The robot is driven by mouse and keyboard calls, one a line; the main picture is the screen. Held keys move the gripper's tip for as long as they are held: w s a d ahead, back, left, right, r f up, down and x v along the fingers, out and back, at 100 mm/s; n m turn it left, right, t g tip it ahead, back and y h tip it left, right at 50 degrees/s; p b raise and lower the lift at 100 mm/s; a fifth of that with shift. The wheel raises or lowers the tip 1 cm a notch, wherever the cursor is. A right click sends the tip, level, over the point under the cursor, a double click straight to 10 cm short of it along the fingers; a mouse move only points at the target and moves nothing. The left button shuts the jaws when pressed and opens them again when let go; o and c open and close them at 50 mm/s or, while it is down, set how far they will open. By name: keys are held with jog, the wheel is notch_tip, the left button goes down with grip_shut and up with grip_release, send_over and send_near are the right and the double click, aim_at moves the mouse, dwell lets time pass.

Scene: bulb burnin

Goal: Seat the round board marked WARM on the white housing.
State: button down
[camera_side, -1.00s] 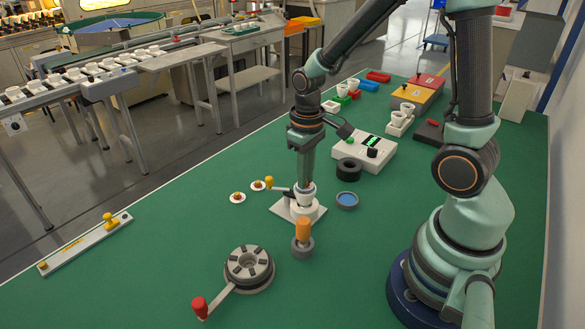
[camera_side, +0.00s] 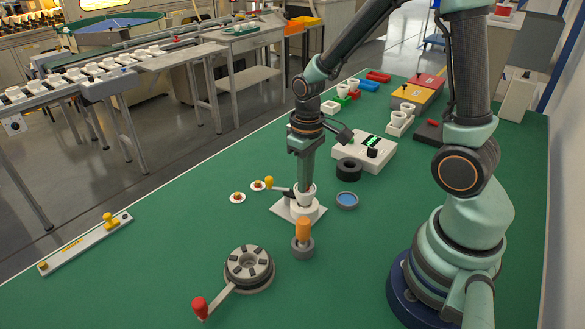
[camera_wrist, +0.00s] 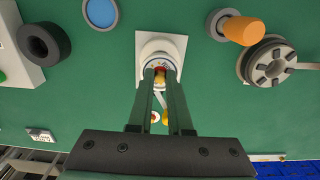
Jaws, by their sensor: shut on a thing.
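The white housing (camera_side: 308,193) stands upright on a clamp fixture with a pale square base plate (camera_side: 284,211). In the wrist view the housing (camera_wrist: 150,49) shows its round rim around my fingertips. My gripper (camera_side: 305,183) points down at the housing's mouth. In the wrist view my gripper (camera_wrist: 160,78) is shut on a small round board (camera_wrist: 160,71) with yellow and red on it, at the housing's opening. Its marking is not legible, and whether it touches its seat is hidden by the fingers. Two similar boards (camera_side: 237,197) (camera_side: 258,185) lie on the green mat left of the fixture.
An orange-handled tool (camera_side: 302,231) stands in front. A blue dish (camera_side: 347,200) and black ring (camera_side: 349,169) lie to the right. A round fixture with a red-knobbed crank (camera_side: 249,267) is at front.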

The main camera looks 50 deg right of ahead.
jog(key=shift+f, duration=0.15)
jog(key=c, duration=0.8)
grip_release()
jog(key=shift+o, duration=0.2)
notch_tip(320, 180, up, 12)
jog(key=s+a+r+t, duration=0.3)
jog(key=s+r+t, duration=0.1)
jog(key=r+t, duration=0.1)
jog(key=shift+a+r+t, duration=0.25)
jog(key=shift+t, duration=0.05)
